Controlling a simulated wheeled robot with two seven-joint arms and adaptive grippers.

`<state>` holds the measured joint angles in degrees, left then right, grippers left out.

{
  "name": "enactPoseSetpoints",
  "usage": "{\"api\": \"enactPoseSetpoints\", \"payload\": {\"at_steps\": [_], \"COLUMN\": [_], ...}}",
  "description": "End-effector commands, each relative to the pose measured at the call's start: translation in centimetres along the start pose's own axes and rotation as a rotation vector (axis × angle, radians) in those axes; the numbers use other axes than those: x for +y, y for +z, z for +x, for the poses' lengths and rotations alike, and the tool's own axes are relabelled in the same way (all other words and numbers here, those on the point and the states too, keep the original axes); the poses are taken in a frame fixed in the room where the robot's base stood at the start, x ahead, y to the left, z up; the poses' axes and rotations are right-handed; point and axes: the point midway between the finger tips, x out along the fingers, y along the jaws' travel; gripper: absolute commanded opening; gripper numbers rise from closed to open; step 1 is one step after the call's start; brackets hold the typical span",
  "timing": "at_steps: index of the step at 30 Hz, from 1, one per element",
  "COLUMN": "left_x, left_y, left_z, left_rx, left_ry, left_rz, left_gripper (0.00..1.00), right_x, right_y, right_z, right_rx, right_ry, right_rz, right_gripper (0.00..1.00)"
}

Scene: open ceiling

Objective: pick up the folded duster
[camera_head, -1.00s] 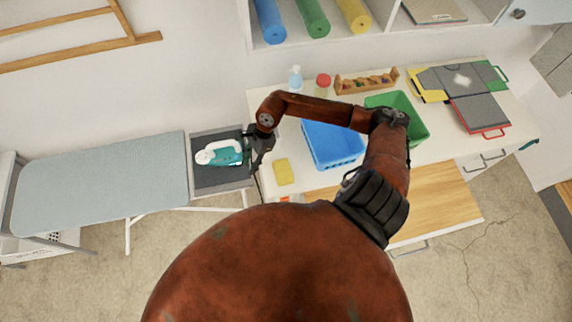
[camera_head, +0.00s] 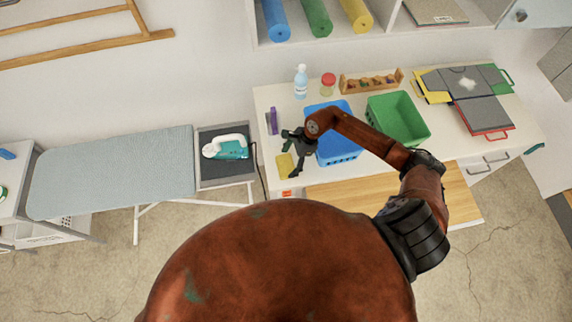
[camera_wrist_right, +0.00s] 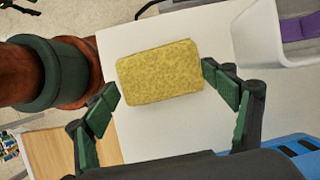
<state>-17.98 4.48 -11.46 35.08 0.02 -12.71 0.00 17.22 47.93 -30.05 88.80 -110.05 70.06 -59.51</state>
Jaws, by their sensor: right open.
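The folded duster (camera_head: 284,166) is a flat yellow rectangle on the left front part of the white table, left of the blue basket. It also shows whole in the right wrist view (camera_wrist_right: 158,72), lying on the white surface. My right gripper (camera_head: 288,156) is open above the duster, its fingers spread. In the right wrist view my right gripper (camera_wrist_right: 160,86) has one green-padded finger on each side of the duster, and nothing is held. In the head view the gripper hides little of the duster. My left gripper is not in view.
A blue basket (camera_head: 340,155) stands right of the duster, partly behind my arm, with a green basket (camera_head: 402,119) beyond it. A purple item (camera_head: 272,121) is behind the duster. A bottle (camera_head: 301,83) stands at the back. A teal-and-white iron (camera_head: 228,149) sits left.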

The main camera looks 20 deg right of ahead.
Motion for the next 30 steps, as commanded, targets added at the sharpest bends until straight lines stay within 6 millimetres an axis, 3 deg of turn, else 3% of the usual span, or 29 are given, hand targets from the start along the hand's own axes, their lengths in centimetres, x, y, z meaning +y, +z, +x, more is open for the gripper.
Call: {"api": "enactPoseSetpoints", "payload": {"at_steps": [2, 5, 9, 12, 18, 26, 30], "left_x": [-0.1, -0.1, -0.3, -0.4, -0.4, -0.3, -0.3], "left_y": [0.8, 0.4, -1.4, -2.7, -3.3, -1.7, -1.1], "left_z": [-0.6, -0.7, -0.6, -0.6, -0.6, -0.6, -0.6], "left_rx": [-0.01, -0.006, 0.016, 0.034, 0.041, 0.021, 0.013], "left_ry": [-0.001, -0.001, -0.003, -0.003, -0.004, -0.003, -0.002], "left_rz": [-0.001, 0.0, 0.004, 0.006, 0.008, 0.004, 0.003], "left_gripper": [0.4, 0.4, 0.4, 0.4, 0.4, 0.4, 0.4], "right_x": [0.1, 0.2, 0.2, 0.3, 0.3, 0.3, 0.3], "right_y": [0.1, -0.1, -0.2, -0.3, -0.3, -0.3, -0.3], "right_z": [1.1, 1.9, 2.2, 2.2, 2.2, 2.2, 2.3], "right_rx": [0.0, 0.002, 0.004, 0.005, 0.005, 0.006, 0.006], "right_ry": [0.004, 0.004, 0.004, 0.004, 0.005, 0.005, 0.005], "right_rz": [0.002, 0.001, 0.001, 0.001, 0.002, 0.002, 0.002], "right_gripper": [0.85, 0.92, 1.0, 1.0, 0.85, 0.67, 0.65]}}
